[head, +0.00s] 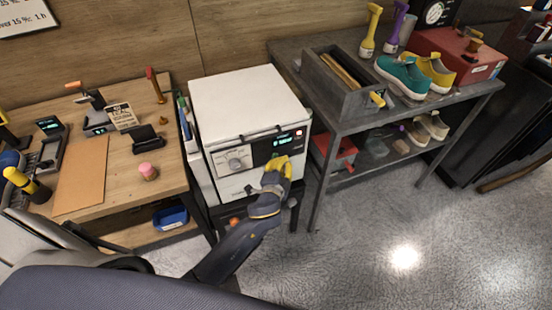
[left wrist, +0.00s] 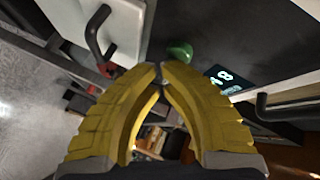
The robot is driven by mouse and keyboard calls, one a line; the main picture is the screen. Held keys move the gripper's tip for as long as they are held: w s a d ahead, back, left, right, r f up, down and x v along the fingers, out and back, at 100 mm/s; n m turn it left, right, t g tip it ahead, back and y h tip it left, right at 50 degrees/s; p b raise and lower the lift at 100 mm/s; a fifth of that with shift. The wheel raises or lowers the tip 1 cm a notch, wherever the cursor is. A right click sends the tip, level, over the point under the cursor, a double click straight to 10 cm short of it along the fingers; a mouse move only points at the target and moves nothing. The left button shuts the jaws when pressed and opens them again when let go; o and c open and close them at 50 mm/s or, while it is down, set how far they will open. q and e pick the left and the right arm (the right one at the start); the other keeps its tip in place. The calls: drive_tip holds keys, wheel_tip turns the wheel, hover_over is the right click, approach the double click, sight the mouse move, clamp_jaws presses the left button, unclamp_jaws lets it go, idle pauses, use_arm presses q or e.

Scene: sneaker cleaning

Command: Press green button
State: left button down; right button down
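A white box-shaped machine (head: 250,100) stands between two tables in the head view. In the left wrist view the fingertips (left wrist: 159,68) meet and hold nothing. The round green button (left wrist: 180,51) shows just beyond them, close to the tips; I cannot tell if they touch. In the head view the fingers cover much of the button's area. My right gripper is not in view.
A wooden table (head: 100,180) with small tools and a pink item (head: 148,171) is at the left. A grey table at the right holds a grey box (head: 345,95), teal shoe (head: 403,75) and red box (head: 478,60). Handles (left wrist: 97,30) jut out near my left fingers.

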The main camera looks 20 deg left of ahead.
use_arm(q)
drive_tip(key=shift+s+d, duration=0.45)
drive_tip(key=shift+s, duration=0.15)
drive_tip(key=s+d, duration=0.3)
drive_tip(key=shift+s+d, duration=0.15)
drive_tip(key=shift+s, duration=0.25)
idle(0.4)
drive_tip(key=shift+d, duration=0.1)
idle(0.5)
